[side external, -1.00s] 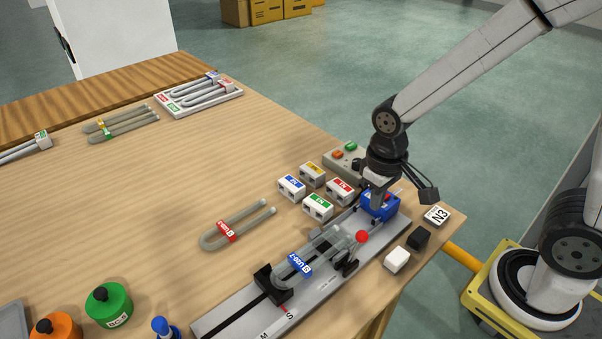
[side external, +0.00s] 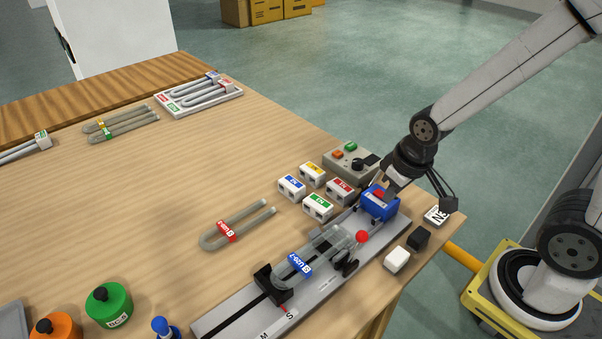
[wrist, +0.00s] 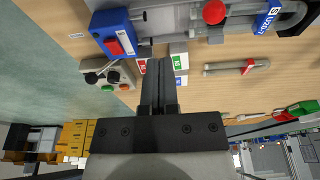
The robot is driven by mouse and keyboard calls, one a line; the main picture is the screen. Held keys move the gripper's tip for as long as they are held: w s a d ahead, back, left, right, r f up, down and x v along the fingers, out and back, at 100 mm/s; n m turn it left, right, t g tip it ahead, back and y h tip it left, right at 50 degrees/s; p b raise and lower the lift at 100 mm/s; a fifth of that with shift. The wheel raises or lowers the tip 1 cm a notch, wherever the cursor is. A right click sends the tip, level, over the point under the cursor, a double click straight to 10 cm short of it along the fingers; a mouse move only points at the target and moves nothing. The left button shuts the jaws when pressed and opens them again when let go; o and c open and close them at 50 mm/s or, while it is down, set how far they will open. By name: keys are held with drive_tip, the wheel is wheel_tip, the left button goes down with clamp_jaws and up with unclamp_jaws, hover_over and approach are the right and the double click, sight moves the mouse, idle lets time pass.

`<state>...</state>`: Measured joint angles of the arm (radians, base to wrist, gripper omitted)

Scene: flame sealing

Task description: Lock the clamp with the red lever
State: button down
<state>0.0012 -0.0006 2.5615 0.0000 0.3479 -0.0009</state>
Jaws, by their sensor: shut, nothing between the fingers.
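The clamp's red ball knob (side external: 361,237) stands above its black clamp parts (side external: 345,262) on the grey rail fixture (side external: 235,322). The knob also shows at the top edge of the wrist view (wrist: 213,12). I cannot tell whether the lever is locked. A clear U-tube with a blue label (side external: 299,264) lies along the fixture. A blue block with a red button (side external: 380,206) sits at the fixture's far end. My gripper (wrist: 161,62) is shut and empty. It is close to the blue block, apart from the red knob; its tips are partly hidden in the side view.
Several labelled white blocks (side external: 318,206) and a grey control box (side external: 348,166) stand behind the fixture. A white cube (side external: 396,260) and a black cube (side external: 418,238) sit at the near table edge. Another U-tube (side external: 235,226) lies on the table to the left.

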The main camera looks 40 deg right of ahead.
drive_tip(key=c, duration=1.3)
unclamp_jaws()
drive_tip(key=o, duration=0.7)
drive_tip(key=shift+o, duration=1.2)
drive_tip(key=shift+a+n, duration=0.1)
drive_tip(key=shift+n, duration=0.2)
drive_tip(key=n+g, duration=0.4)
drive_tip(key=n, duration=0.7)
hover_over(362, 235)
drive_tip(key=w+d, duration=0.1)
drive_tip(key=d, duration=0.2)
wheel_tip(362, 235, down, 2)
drive_tip(key=a+n, duration=0.1)
drive_tip(key=n, duration=0.1)
drive_tip(key=a+f+n, duration=0.1)
drive_tip(key=n, duration=0.1)
drive_tip(key=shift+w+a+g, duration=0.1)
drive_tip(key=shift+w+g, duration=0.1)
drive_tip(key=shift+g, duration=0.2)
drive_tip(key=shift+s+a+f, duration=0.1)
drive_tip(key=shift+s+f, duration=0.15)
drive_tip(key=shift+f, duration=1)
drive_tip(key=shift+s+d+f, duration=0.1)
drive_tip(key=shift+s+f, duration=0.15)
drive_tip(key=shift+f, duration=1.05)
drive_tip(key=shift+s+a+f, duration=0.1)
drive_tip(key=shift+s+f, duration=0.15)
drive_tip(key=shift+f, duration=1)
